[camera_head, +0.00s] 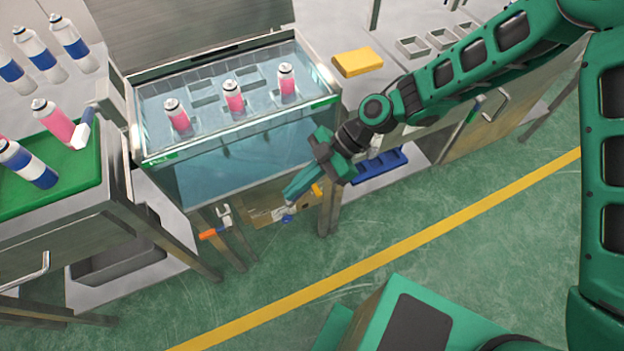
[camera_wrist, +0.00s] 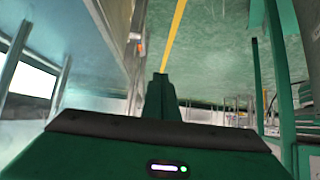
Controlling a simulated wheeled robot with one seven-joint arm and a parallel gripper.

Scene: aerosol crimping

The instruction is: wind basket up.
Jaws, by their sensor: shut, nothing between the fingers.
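The basket (camera_head: 203,91) is a grey rack with several square slots in the glass water tank (camera_head: 250,163). Three pink-and-white cans (camera_head: 233,97) stand upright in it, their upper parts above the water; its depth is hard to judge. A white bracket with an orange grip (camera_head: 208,234), perhaps the winding handle, is low on the tank's front. A small orange and white part shows in the wrist view (camera_wrist: 135,37); I cannot tell if it is the same one. My gripper (camera_head: 289,195) is shut and empty in front of the tank, right of the orange grip and apart from it.
A green-topped table (camera_head: 75,175) with cans stands left. A yellow block (camera_head: 357,62) lies on the bench right of the tank, and a blue tray (camera_head: 378,167) sits below. Metal legs stand near my gripper. The green floor (camera_head: 440,235) in front is clear.

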